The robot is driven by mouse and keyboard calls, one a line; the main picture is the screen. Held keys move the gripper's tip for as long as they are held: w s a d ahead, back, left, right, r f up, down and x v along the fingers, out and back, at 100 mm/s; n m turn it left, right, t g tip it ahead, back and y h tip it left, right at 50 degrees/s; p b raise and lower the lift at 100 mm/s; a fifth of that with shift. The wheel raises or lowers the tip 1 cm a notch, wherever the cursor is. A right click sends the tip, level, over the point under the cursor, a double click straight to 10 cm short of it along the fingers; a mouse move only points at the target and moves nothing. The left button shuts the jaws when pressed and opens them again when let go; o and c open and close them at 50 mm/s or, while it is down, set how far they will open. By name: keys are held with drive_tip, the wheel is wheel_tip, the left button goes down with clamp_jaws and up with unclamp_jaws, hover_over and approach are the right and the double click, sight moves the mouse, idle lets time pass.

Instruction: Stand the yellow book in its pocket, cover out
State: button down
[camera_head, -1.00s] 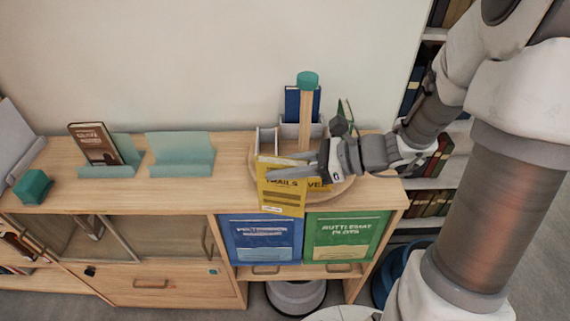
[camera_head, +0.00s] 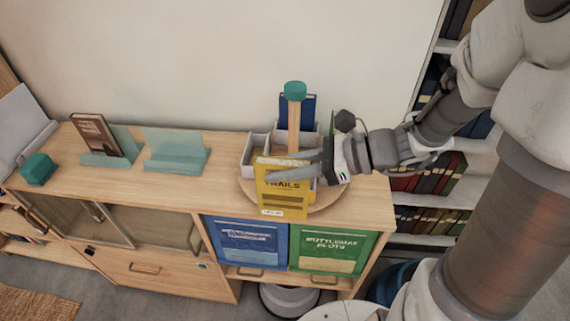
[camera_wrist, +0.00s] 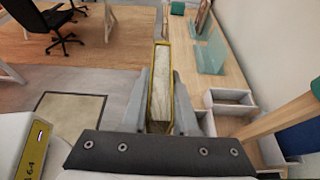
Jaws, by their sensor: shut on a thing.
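The yellow book (camera_head: 283,194) is upright, its lettered cover facing the head camera. My gripper (camera_head: 298,168) is shut on it from the right, near its top. In the wrist view the book's pale page edge (camera_wrist: 160,78) shows between the fingers. The book is in front of a round wooden stand (camera_head: 246,187) with a teal-topped post (camera_head: 294,120) and grey pockets (camera_head: 255,152). A yellow patch (camera_head: 312,188) shows behind the book; I cannot tell what it is. The book hides the stand's front, so I cannot tell whether its lower edge touches anything.
A blue book (camera_head: 309,110) stands in a rear pocket. A green book (camera_head: 331,128) is close beside my gripper. A brown book (camera_head: 97,135) leans on a teal holder; another teal holder (camera_head: 176,152) is empty. A teal block (camera_head: 38,168) lies left. Cabinet top (camera_head: 150,190) is clear in front.

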drive_tip(key=shift+d+r, duration=0.1)
drive_tip(key=shift+d, duration=0.1)
drive_tip(key=shift+w+d, duration=1.05)
drive_tip(key=shift+w, duration=4.7)
wheel_tip(320, 180, down, 8)
drive_tip(key=b, duration=0.5)
drive_tip(key=shift+b, duration=0.35)
drive_tip(key=shift+r, duration=0.1)
drive_tip(key=c, duration=0.6)
unclamp_jaws()
